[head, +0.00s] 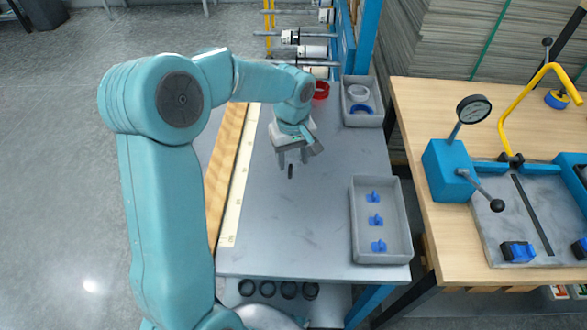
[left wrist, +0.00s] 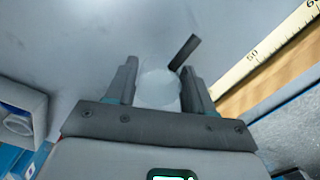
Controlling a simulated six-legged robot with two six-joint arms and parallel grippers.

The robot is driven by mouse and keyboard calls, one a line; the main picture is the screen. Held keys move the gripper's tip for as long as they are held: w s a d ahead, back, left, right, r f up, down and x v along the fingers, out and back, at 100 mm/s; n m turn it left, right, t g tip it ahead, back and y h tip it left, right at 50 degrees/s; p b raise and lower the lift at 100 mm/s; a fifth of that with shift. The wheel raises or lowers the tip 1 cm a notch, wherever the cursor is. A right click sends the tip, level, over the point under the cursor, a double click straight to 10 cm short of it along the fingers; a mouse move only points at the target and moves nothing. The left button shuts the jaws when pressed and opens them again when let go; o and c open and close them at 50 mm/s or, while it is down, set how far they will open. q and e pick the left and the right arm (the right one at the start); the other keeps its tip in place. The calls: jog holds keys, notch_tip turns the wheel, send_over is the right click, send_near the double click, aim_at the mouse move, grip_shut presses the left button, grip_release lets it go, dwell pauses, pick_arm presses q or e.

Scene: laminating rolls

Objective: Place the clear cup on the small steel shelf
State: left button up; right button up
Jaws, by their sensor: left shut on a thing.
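My left gripper (head: 293,160) points down over the grey steel tabletop (head: 300,225). In the left wrist view its two fingers (left wrist: 172,88) are shut on a clear, whitish cup (left wrist: 158,88). The cup is hard to make out in the head view. A small dark bar (head: 290,171) is just beyond the fingertips, and it also shows in the left wrist view (left wrist: 185,52). I cannot tell for sure which surface is the small steel shelf. My right gripper is not in view.
A grey tray (head: 356,227) with several blue clips is at the front right. Another grey bin (head: 362,118) and a red ring (head: 321,90) are at the back. A pale ruler (head: 240,175) runs along the left. Several dark round things (head: 267,288) sit below the front edge.

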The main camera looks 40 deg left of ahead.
aim_at(294, 169)
pick_arm(q)
notch_tip(294, 169, down, 5)
jog(key=shift+w+r, duration=0.1)
jog(key=shift+w, duration=0.05)
jog(key=shift+f+b, duration=0.25)
jog(key=shift+b, duration=0.1)
jog(key=o, duration=1)
jog(key=shift+r, duration=0.1)
